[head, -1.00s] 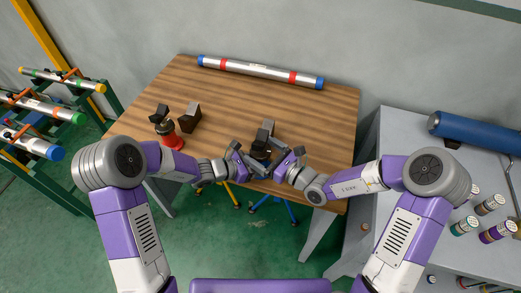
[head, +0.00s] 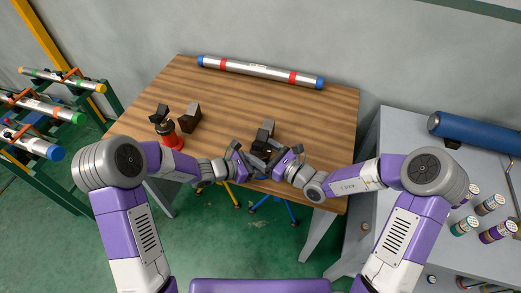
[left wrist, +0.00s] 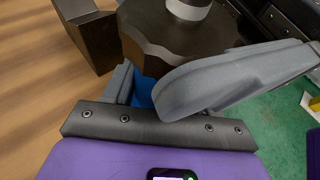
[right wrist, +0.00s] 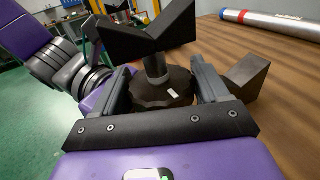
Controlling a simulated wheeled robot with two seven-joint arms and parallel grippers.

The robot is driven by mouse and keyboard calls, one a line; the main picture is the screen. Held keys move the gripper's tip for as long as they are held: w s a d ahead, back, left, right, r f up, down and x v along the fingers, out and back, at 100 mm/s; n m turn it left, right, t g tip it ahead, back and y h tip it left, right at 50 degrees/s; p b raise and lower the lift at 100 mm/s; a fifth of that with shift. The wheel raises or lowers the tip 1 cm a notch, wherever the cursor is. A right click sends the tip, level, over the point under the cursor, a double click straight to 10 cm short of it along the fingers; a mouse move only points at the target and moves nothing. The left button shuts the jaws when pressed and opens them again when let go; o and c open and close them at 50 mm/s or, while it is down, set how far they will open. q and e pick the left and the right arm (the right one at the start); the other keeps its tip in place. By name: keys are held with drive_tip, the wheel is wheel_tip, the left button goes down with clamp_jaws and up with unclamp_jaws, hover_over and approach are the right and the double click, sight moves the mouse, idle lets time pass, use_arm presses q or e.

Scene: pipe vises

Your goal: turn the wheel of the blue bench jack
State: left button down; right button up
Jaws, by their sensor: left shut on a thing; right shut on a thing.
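The bench jack (head: 262,145) stands at the table's front edge between my two grippers. A little of its blue body (left wrist: 143,88) shows in the left wrist view. Its dark, many-sided wheel (right wrist: 160,90) sits under a black V-shaped head (right wrist: 150,32) on a grey stem; the wheel also shows in the left wrist view (left wrist: 175,38). My right gripper (right wrist: 165,88) is shut on the wheel, a finger on either side. My left gripper (left wrist: 150,85) is shut on the jack from the left; its near finger hides the exact contact.
A red jack (head: 171,138) stands at the table's left, beside a dark block (head: 190,119). Another dark block stands just behind the blue jack. A silver pipe (head: 260,72) lies at the back. The table's middle is clear.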

use_arm(q)
drive_tip(key=shift+s, duration=0.1)
use_arm(e)
drive_tip(key=shift+r+y, duration=0.1)
drive_tip(key=shift+y, duration=0.2)
drive_tip(key=n+g+y, duration=0.2)
drive_tip(key=n+g, duration=0.1)
drive_tip(key=g, duration=0.1)
drive_tip(key=shift+w+n+g, duration=0.15)
drive_tip(key=shift+n+g, duration=0.25)
drive_tip(key=n+g, duration=0.2)
drive_tip(key=g, duration=0.1)
drive_tip(key=n+g+y, duration=0.1)
drive_tip(key=n+g, duration=0.1)
drive_tip(key=g, duration=0.2)
drive_tip(key=n+g+h, duration=0.1)
drive_tip(key=n+g, duration=0.3)
drive_tip(key=g, duration=0.1)
drive_tip(key=shift+a, duration=0.1)
drive_tip(key=shift+n+g+h, duration=0.75)
drive_tip(key=shift+n+g, duration=0.1)
drive_tip(key=shift+g, duration=0.5)
drive_tip(key=shift+n+g+h, duration=0.75)
drive_tip(key=shift+n+g, duration=0.1)
drive_tip(key=shift+g, duration=0.5)
drive_tip(key=o, duration=1)
